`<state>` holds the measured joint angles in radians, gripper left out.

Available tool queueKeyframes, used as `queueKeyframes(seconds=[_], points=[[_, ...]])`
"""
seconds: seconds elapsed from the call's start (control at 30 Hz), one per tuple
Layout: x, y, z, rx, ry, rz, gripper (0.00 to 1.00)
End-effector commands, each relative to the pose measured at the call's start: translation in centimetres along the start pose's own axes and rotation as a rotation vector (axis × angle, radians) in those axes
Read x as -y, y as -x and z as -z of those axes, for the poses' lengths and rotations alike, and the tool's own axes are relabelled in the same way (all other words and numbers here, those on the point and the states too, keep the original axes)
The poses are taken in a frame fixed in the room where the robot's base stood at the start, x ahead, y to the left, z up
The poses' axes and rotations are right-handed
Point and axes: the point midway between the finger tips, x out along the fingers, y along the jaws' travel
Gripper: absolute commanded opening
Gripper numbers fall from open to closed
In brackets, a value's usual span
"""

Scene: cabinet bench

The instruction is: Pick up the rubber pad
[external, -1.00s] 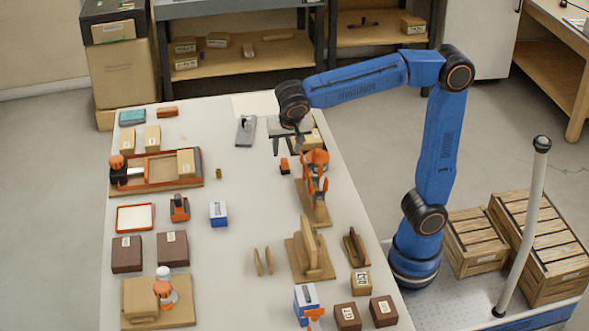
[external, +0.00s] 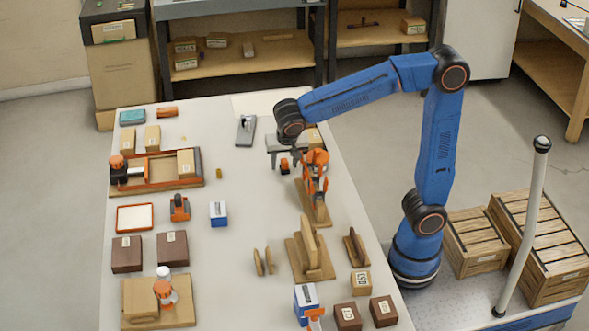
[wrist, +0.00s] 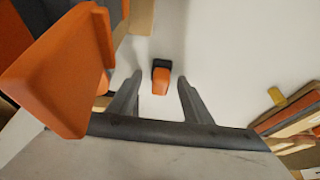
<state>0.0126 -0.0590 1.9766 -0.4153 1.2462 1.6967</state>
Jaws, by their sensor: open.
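A small orange-and-black piece (external: 285,165), which I take to be the rubber pad, lies on the bench at the upper right. It also shows in the wrist view (wrist: 161,79), orange on top with a black end, in the gap between the fingers. My gripper (external: 287,169) is open over it, with one finger on each side. In the wrist view my gripper (wrist: 160,78) holds nothing. I cannot tell how far the fingertips are above the bench, or whether they touch the piece.
An orange clamp-like tool (external: 316,172) on a wooden base stands close to the right of my gripper; a large orange part (wrist: 65,75) fills the wrist view's left. A grey metal piece (external: 245,130) lies to the left. A small yellow-brown piece (external: 219,174) has clear bench around it.

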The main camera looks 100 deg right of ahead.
Motion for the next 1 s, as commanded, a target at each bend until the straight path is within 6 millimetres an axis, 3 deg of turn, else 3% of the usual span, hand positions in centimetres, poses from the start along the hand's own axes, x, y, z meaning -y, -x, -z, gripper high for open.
queueKeyframes(seconds=[0.07, 0.2, 0.27, 0.63, 1.0], points=[[0.0, 0.0, 0.0, 0.000, 0.000, 0.000, 0.45], [0.0, 0.0, 0.0, 0.000, 0.000, 0.000, 0.12], [0.0, 0.0, 0.0, 0.000, 0.000, 0.000, 0.01], [0.0, 0.7, 0.3, 0.000, 0.000, 0.001, 0.01], [0.1, 6.5, 2.7, 0.000, -0.002, 0.003, 0.01]])
